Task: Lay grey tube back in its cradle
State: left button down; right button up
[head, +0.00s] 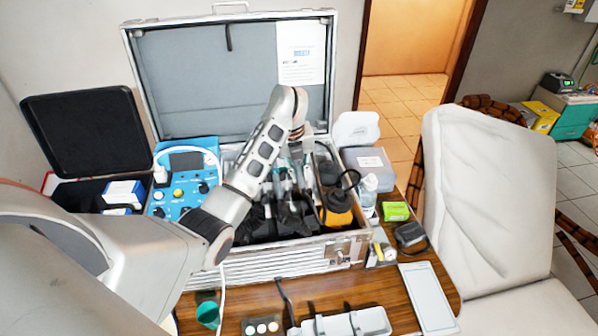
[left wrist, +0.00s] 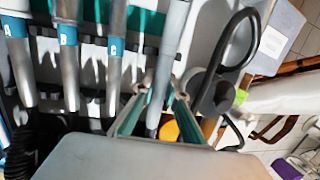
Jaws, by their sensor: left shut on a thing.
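My left gripper (head: 308,150) reaches down into the open metal case from above. In the left wrist view its two fingers (left wrist: 155,108) are shut on a grey tube (left wrist: 172,50), which slants up between them. Several other handpieces with blue bands and letters stand in a row to the left, among them one marked B (left wrist: 68,60) and one marked C (left wrist: 114,55). A dark holder bar with teal parts shows behind them. I cannot tell whether the grey tube touches its cradle. My right gripper is in neither view.
The metal case (head: 290,265) has its lid (head: 205,80) open behind. Small items crowd the wooden table (head: 392,290).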

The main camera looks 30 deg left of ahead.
aim_at(297, 172)
pick_arm(q)
jog(key=shift+f, duration=0.35)
dwell(0.7)
jog(key=shift+f+b, duration=0.35)
jog(key=shift+f, duration=0.25)
dwell(0.4)
jog(key=c, duration=2)
grip_release()
jog(key=shift+f, duration=0.1)
jog(key=shift+o, duration=0.2)
jog(key=shift+s+r+p, duration=0.15)
jog(key=shift+s+r, duration=0.1)
jog(key=shift+r, duration=1.05)
jog(key=shift+s+r+p, duration=0.1)
jog(key=shift+s+r, duration=0.2)
jog(key=shift+r, duration=1.05)
jog(key=shift+s+r+p, duration=0.15)
jog(key=shift+s+r, duration=0.1)
jog(key=shift+r, duration=1.05)
jog(key=shift+a+f, duration=0.1)
jog(key=shift+a, duration=0.05)
